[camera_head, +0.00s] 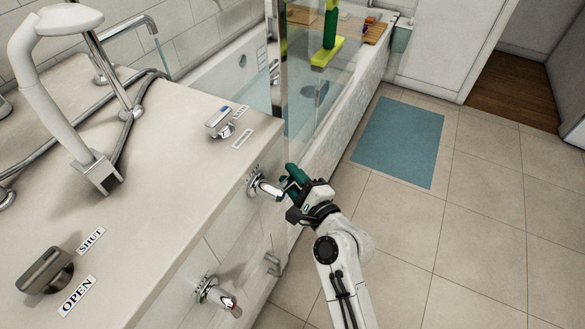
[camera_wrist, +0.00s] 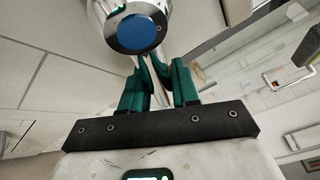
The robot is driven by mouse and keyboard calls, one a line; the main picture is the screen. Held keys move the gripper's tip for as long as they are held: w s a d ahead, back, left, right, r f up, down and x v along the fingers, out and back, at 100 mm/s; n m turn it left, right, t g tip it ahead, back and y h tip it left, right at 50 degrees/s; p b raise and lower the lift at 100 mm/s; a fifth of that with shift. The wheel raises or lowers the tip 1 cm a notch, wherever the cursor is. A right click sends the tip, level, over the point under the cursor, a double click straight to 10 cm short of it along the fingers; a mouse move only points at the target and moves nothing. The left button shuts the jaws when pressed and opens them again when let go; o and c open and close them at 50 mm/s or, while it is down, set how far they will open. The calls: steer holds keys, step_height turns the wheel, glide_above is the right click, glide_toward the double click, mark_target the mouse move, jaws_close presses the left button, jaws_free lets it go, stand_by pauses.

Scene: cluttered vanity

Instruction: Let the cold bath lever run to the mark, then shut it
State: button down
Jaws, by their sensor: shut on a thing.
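The cold bath lever (camera_head: 268,188) is a chrome lever on the white tiled side of the counter. In the wrist view its round blue-capped body (camera_wrist: 138,33) is close ahead of the fingers. My gripper (camera_head: 292,180) has dark green fingers shut on the lever's chrome handle; the fingers also show in the wrist view (camera_wrist: 158,85). The bathtub (camera_head: 205,72) is behind the counter, partly hidden by a glass panel (camera_head: 308,75). I cannot make out a fill mark or a clear water level.
A second chrome lever (camera_head: 217,294) with a reddish tip is lower on the tiled side. The counter holds a knob (camera_head: 45,270) with SHUT and OPEN labels, a small tap handle (camera_head: 220,122) and a shower hose (camera_head: 130,130). A blue mat (camera_head: 400,140) lies on clear floor.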

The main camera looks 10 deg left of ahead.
steer(key=m+p, duration=0.1)
steer(key=p, duration=0.2)
steer(key=s+m+g+p, duration=0.1)
steer(key=p, duration=0.2)
steer(key=shift+a+f+g+h, duration=0.2)
steer(key=shift+f+g+h, duration=0.1)
steer(key=shift+f, duration=0.1)
steer(key=shift+s+a+f+m+g+p, duration=0.5)
steer(key=shift+s+m+g+p, duration=0.55)
steer(key=shift+p, duration=1.35)
steer(key=shift+s+a+f+m+g+p, duration=0.25)
steer(key=shift+s+f+m+g+p, duration=0.8)
steer(key=shift+p, duration=1.3)
steer(key=shift+s+a+f+m+g+p, duration=0.35)
steer(key=shift+s+m+g+p, duration=0.7)
steer(key=shift+p, duration=1.35)
steer(key=shift+w+m+t, duration=0.2)
steer(key=shift+m+t, duration=0.05)
steer(key=shift+t, duration=0.2)
steer(key=c, duration=1)
jaws_free()
steer(key=shift+o, duration=0.3)
steer(key=p+v, duration=0.2)
steer(key=v, duration=0.8)
steer(key=shift+s+d+r+p, duration=0.15)
steer(key=shift+d+r+p, duration=0.05)
steer(key=shift+d+p, duration=0.15)
